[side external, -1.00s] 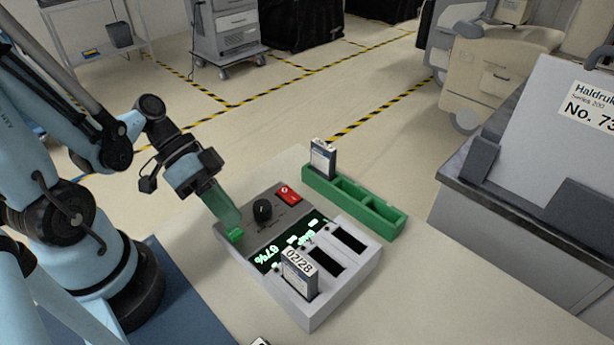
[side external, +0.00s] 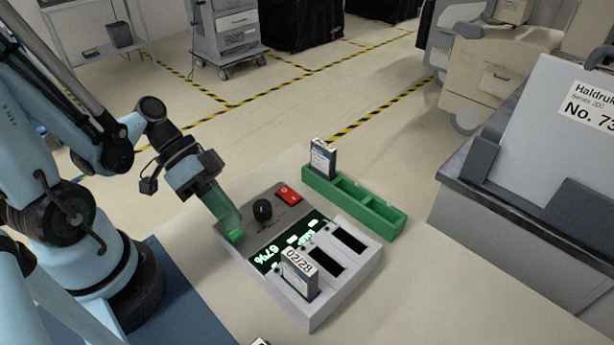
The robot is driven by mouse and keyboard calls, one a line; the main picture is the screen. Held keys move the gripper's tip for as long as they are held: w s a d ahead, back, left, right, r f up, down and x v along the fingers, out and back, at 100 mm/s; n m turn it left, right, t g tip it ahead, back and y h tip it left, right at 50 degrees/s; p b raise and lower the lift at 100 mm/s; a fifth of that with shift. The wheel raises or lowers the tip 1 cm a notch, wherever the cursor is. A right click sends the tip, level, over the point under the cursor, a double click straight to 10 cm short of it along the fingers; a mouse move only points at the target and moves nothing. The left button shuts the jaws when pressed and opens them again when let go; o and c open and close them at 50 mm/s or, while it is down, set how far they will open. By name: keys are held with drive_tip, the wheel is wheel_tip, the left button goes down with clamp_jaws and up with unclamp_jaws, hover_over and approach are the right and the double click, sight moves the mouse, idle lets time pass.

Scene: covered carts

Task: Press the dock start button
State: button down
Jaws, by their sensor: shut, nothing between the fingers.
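The grey dock (side external: 313,306) stands on the table, with a lit display (side external: 290,243), a black knob (side external: 262,210) and a red switch (side external: 288,194). A green lit button (side external: 236,235) is at its left corner. My gripper (side external: 231,226) is shut and empty, its greenish fingers pointing down at the green button. The tips look to be at or just above it; I cannot tell whether they touch. A battery marked 02/28 (side external: 298,274) stands in the dock's near slot. The other two slots look empty.
A green rack (side external: 386,222) stands behind the dock, with one battery (side external: 322,159) upright in its left compartment. A blue mat (side external: 185,300) lies left of the dock. A large grey cabinet (side external: 520,215) stands at the right. The table right of the dock is clear.

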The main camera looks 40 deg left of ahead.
drive_tip(key=shift+r, duration=0.2)
drive_tip(key=shift+r, duration=2.5)
drive_tip(key=shift+w+a+f+y, duration=0.1)
drive_tip(key=shift+w+f+y, duration=0.1)
drive_tip(key=shift+y, duration=0.1)
drive_tip(key=w+a+n+y, duration=0.1)
drive_tip(key=n+y, duration=0.1)
drive_tip(key=w+a+f+n+t+y, duration=0.1)
drive_tip(key=w+a+n+y, duration=0.1)
drive_tip(key=shift+w+y, duration=0.25)
drive_tip(key=shift+y, duration=0.15)
drive_tip(key=w+a+r+n+t+y, duration=0.2)
drive_tip(key=w+r+t+y, duration=0.1)
drive_tip(key=w+r+t, duration=0.1)
drive_tip(key=shift+w+r+n+y, duration=0.15)
drive_tip(key=shift+w+n+y, duration=0.15)
drive_tip(key=shift+w, duration=0.15)
